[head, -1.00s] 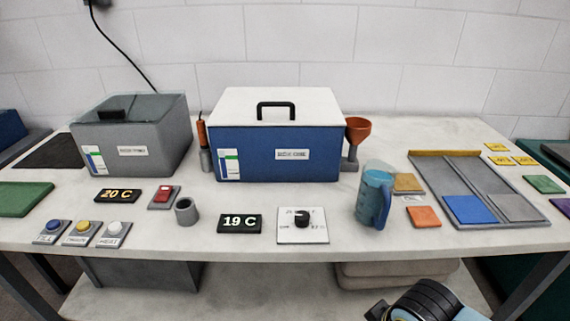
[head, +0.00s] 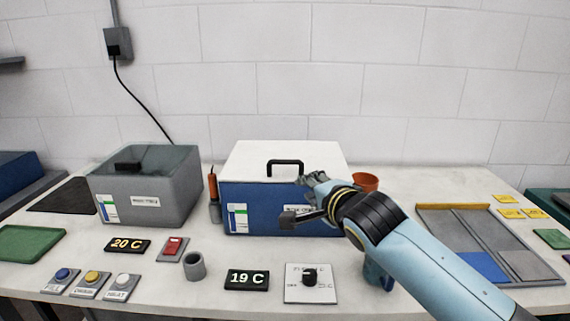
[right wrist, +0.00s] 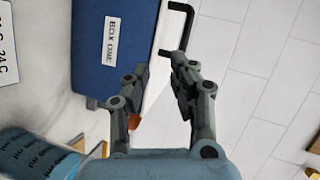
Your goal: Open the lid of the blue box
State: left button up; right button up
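The blue box (head: 262,200) stands at the back of the table, with its white lid (head: 250,160) shut on top. A black handle (head: 285,162) stands up from the lid. My right gripper (head: 306,181) is in front of the box's upper right edge, just below and right of the handle, and hides part of the front. In the right wrist view, the two fingers (right wrist: 160,72) are apart with nothing between them. The handle (right wrist: 181,25) is beyond the fingertips there, and the blue box (right wrist: 90,70) is at upper left. My left gripper is out of view.
A grey tank (head: 150,190) stands left of the box. An orange funnel (head: 366,181) is close to its right side, behind my arm. A blue jug (head: 377,277) is partly hidden under my right arm. Displays, buttons and a dial panel (head: 310,291) line the front.

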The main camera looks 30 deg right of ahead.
aim_at(286, 163)
jog(key=w, duration=0.4)
jog(key=w+d+m+t, duration=0.1)
jog(key=w, duration=0.4)
jog(key=w+m+p, duration=0.1)
jog(key=w, duration=0.3)
jog(key=shift+w+d+r+y, duration=0.15)
jog(key=shift+w+d+y, duration=0.15)
jog(key=shift+d, duration=0.05)
grip_shut()
